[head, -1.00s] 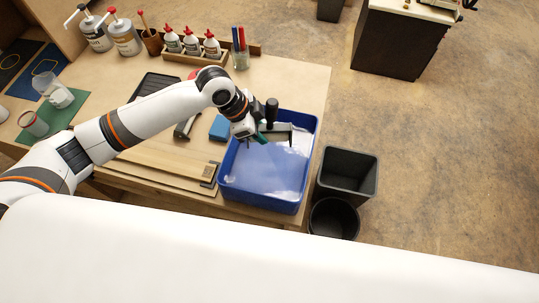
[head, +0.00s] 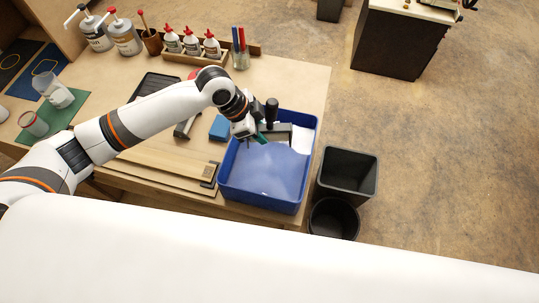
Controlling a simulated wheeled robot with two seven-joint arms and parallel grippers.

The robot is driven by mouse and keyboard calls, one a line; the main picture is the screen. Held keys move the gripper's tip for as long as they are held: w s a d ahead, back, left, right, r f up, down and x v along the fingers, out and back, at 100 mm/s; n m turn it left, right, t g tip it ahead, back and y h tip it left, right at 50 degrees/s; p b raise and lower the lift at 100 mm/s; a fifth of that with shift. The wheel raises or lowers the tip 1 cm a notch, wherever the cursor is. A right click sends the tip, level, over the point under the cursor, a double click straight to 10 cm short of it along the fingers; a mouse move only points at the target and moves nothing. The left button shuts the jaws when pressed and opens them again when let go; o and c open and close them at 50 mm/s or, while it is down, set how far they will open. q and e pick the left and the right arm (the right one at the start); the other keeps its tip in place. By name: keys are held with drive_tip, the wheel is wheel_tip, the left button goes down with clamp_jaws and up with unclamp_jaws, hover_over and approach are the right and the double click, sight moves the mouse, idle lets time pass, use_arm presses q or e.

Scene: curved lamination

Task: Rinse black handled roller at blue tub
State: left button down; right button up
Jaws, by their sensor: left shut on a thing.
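The blue tub (head: 305,182) sits at the right front corner of the table with a pale blue liquid surface inside. My left gripper (head: 261,137) is over the far part of the tub, shut on the black handled roller. The roller's black handle (head: 271,109) stands up beside the gripper, near the tub's far rim. The lower part of the roller is at the liquid's far side, partly hidden by the gripper; how deep it sits cannot be told. My right gripper is not in view.
A blue sponge (head: 220,127) lies left of the tub, with a wooden board (head: 175,165) nearby. Red-capped bottles (head: 191,43) and a jar of pens (head: 240,58) stand behind. Two black bins (head: 347,175) stand on the floor right of the table.

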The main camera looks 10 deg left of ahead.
sight(264, 128)
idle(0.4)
use_arm(q)
drive_tip(key=shift+r, duration=2)
drive_tip(key=a+f+n+b, duration=0.1)
drive_tip(key=b, duration=0.1)
drive_tip(key=a+n+t+b, duration=0.1)
drive_tip(key=n+b, duration=0.1)
drive_tip(key=f+n+b, duration=0.1)
drive_tip(key=b, duration=0.1)
drive_tip(key=shift+a+f+t+y, duration=0.35)
drive_tip(key=shift+a+t+y, duration=0.05)
drive_tip(key=a+n+y+b, duration=0.1)
drive_tip(key=a+n+b, duration=0.1)
drive_tip(key=n+b, duration=0.1)
drive_tip(key=a+n+t+y+b, duration=0.1)
drive_tip(key=a+n+b, duration=0.1)
drive_tip(key=n, duration=0.2)
drive_tip(key=a+f+n+t+y+b, duration=0.1)
drive_tip(key=a+n+y+b, duration=0.1)
drive_tip(key=n+b, duration=0.1)
drive_tip(key=shift+s+a+n+b, duration=0.1)
drive_tip(key=shift+s+n+b, duration=0.2)
drive_tip(key=shift+n, duration=0.2)
drive_tip(key=shift+r, duration=0.15)
